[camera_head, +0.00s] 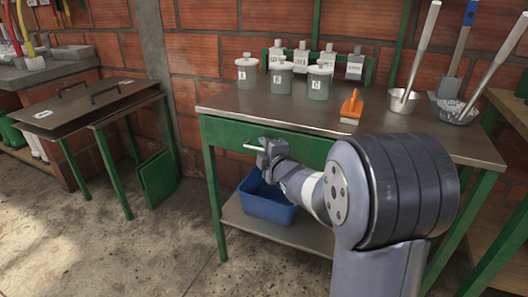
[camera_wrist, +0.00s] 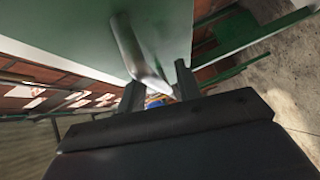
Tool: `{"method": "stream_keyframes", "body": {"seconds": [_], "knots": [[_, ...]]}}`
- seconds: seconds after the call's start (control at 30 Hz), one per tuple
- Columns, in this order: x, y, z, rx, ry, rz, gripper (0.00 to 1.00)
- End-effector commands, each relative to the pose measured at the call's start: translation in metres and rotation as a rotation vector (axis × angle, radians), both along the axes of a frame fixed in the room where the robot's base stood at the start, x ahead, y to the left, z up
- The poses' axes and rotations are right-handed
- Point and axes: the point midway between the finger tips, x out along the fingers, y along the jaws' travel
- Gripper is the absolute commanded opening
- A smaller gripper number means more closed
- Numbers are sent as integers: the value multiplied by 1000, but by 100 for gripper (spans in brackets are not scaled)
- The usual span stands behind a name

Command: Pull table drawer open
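The table (camera_head: 420,138) has a dark top and a green front. The green drawer front (camera_head: 228,134) looks flush with the table frame, though my arm covers its right part. A pale metal bar handle (camera_head: 254,148) sticks out from it. My gripper (camera_head: 267,153) is at the handle, in front of the drawer. In the wrist view, my gripper (camera_wrist: 159,88) has its two dark fingers apart, with the handle (camera_wrist: 140,55) reaching between them. A gap shows between the fingers, and firm contact is not visible. The green drawer front (camera_wrist: 75,30) fills the upper left there.
A blue bin (camera_head: 264,203) sits on the lower shelf (camera_head: 300,234). Another low table (camera_head: 85,102) stands at left. The concrete floor (camera_head: 110,250) in front is clear.

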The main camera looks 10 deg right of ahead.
Motion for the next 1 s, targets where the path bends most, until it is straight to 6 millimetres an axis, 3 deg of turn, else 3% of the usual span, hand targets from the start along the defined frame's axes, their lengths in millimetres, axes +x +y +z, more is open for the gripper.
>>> {"method": "stream_keyframes", "body": {"seconds": [0.2, 0.6, 1.0], "knots": [[0, 0, 0, 0, 0, 0, 32], [0, 0, 0, 0, 0, 0, 0], [0, 0, 0, 0, 1, 0, 0]]}}
